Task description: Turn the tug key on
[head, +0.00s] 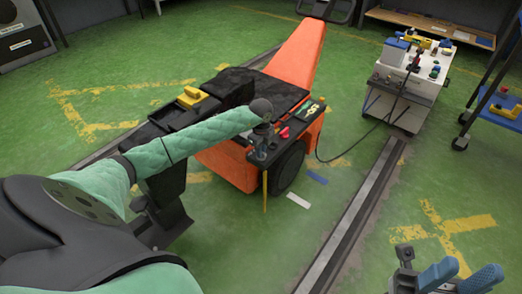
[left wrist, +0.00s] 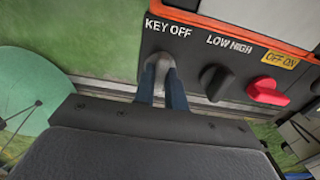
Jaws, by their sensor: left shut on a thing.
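The orange tug (head: 300,50) stands left of the rail in the head view, with a dark control panel on its near side. The left wrist view shows the panel (left wrist: 222,55) close up, with the words KEY OFF at its left end. My left gripper (left wrist: 163,88) is shut on the grey metal key (left wrist: 160,66) just below those words. The fingers hide part of the key, and I cannot tell its exact angle. In the head view my left arm reaches over to the panel. My right gripper (head: 461,272) is open and empty at the bottom right.
Right of the key are a black LOW HIGH knob (left wrist: 215,80) and a red knob (left wrist: 267,91) beside an OFF ON label. A white cart (head: 405,85) with a cable stands behind. A rail (head: 350,220) crosses the green floor, which is otherwise fairly open.

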